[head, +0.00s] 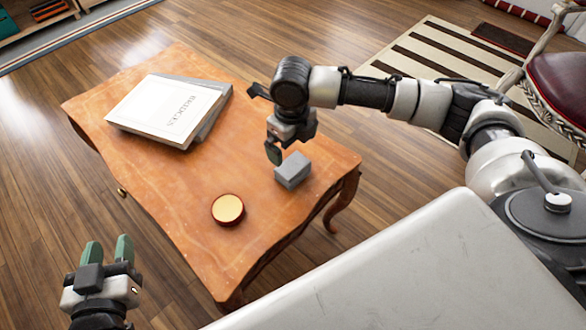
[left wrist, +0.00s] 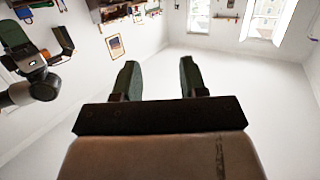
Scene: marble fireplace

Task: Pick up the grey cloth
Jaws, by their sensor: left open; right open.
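The grey cloth (head: 293,170) looks like a small folded block lying on the wooden table, near its right edge. My left gripper (head: 107,250) is open and empty at the lower left, off the table. Its two green fingers also show apart in the left wrist view (left wrist: 158,75), with nothing between them.
The wooden table (head: 150,170) also bears a round gold-topped tin (head: 228,210) left of and nearer than the cloth, and books (head: 168,108) at the far left. A red-seated chair (head: 560,85) and a striped rug (head: 430,55) are at the right. The table between books and tin is clear.

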